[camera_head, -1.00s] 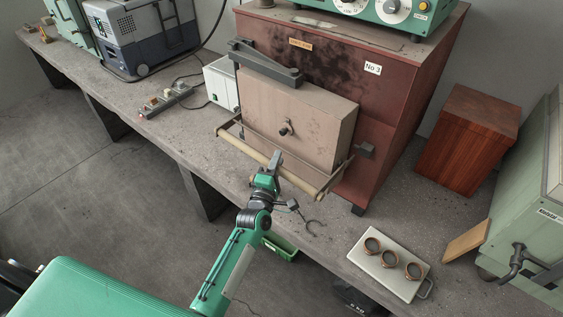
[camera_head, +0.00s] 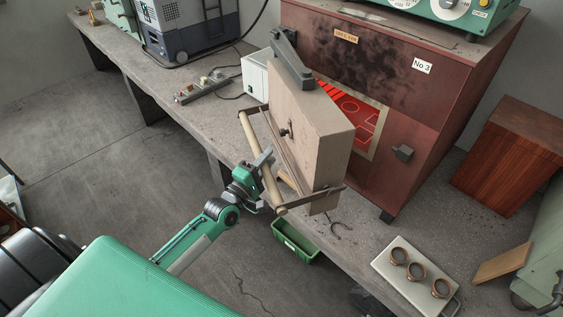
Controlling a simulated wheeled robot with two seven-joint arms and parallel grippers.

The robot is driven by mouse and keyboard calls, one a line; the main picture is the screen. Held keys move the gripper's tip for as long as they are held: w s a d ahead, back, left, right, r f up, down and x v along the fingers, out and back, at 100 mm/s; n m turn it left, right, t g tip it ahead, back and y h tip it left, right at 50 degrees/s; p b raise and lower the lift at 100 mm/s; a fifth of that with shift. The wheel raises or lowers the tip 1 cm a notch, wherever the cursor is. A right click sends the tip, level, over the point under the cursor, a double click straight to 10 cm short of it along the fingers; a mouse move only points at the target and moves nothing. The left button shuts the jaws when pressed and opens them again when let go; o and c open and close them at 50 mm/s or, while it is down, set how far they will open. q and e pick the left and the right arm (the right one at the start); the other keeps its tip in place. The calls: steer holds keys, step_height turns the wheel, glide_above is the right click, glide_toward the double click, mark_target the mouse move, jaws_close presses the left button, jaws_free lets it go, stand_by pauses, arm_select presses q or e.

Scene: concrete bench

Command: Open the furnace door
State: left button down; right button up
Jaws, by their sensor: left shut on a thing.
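The reddish-brown furnace (camera_head: 425,115) stands on the bench. Its thick beige door (camera_head: 308,130) is swung part way out, hinged at the left under a dark bracket. A glowing red interior (camera_head: 352,112) shows through the gap on the right. A long wooden handle bar (camera_head: 262,165) runs across the door's front on metal arms. My left gripper (camera_head: 262,163) is shut on the handle bar, near its middle; the fingers partly hide it. My right gripper is not in view.
A small white box (camera_head: 255,76) stands left of the door. A green bin (camera_head: 295,240) is below the bench edge. A pale tray (camera_head: 405,275) with three brown rings lies at the front right. A dark latch block (camera_head: 403,152) juts from the furnace front.

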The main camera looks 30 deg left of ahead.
arm_select(q)
steer(key=shift+s+a, duration=0.1)
steer(key=shift+a, duration=0.05)
steer(key=c, duration=1.2)
jaws_free()
steer(key=shift+b+v, duration=2)
steer(key=shift+v, duration=4.9)
steer(key=shift+f, duration=0.15)
